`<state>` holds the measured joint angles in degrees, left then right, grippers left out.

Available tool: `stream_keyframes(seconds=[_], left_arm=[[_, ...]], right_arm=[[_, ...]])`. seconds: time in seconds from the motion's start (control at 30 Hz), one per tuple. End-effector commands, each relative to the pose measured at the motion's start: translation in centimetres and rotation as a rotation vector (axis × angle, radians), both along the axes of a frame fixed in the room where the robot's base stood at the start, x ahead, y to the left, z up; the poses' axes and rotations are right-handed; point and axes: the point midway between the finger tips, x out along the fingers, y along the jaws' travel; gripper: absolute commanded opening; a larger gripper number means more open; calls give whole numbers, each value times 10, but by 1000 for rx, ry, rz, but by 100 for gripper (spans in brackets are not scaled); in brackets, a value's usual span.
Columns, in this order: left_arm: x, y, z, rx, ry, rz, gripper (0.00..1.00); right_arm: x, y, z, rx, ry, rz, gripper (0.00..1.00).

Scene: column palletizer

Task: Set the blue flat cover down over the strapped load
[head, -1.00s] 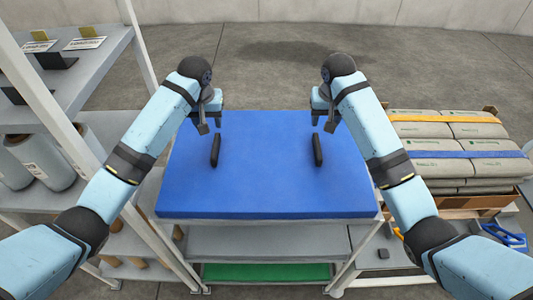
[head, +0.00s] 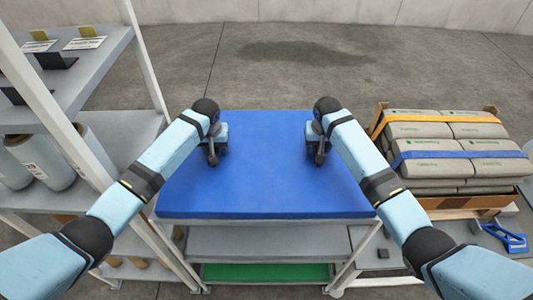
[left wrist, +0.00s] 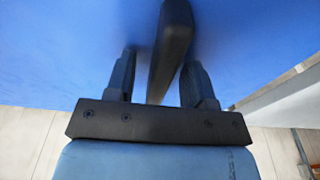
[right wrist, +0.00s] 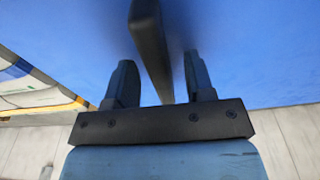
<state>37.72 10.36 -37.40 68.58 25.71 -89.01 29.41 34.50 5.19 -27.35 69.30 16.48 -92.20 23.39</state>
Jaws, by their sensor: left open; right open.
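The blue flat cover (head: 265,185) lies flat on top of a shelf stand in front of me. It has two black bar handles. My left gripper (head: 212,158) is at the left handle, and in the left wrist view the handle (left wrist: 172,45) runs between the open fingers (left wrist: 155,85). My right gripper (head: 319,158) is at the right handle, and in the right wrist view the handle (right wrist: 152,50) stands between the open fingers (right wrist: 160,85). The strapped load (head: 450,150), grey sacks with an orange and a blue strap, stands on a pallet at the right, uncovered.
A shelf rack (head: 75,90) with rolls and small cards stands at the left. A blue strapping tool (head: 505,237) lies in front of the load at the right. The stand's lower shelf holds a green sheet (head: 265,272). Open floor lies behind the stand.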

Motion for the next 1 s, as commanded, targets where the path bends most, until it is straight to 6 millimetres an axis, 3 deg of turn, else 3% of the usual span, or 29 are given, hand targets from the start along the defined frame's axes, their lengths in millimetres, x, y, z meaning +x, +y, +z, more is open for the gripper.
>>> stream_keyframes(seconds=[0.17, 0.3, 0.4, 0.77, 1.0], left_arm=[[0, 0, 0, 0, 0, 0, 49], [0, 0, 0, 0, 0, 0, 17], [0, 0, 0, 0, 0, 0, 0], [0, 0, 2, 0, -1, 0, 0], [1, 0, 15, 0, -1, 0, 0]], right_arm=[[0, 0, 0, 0, 0, 0, 49], [0, 0, 0, 0, 0, 0, 17], [0, 0, 0, 0, 0, 0, 0], [0, 0, 2, 1, -1, 0, 0], [0, 0, 15, 0, -1, 0, 0]])
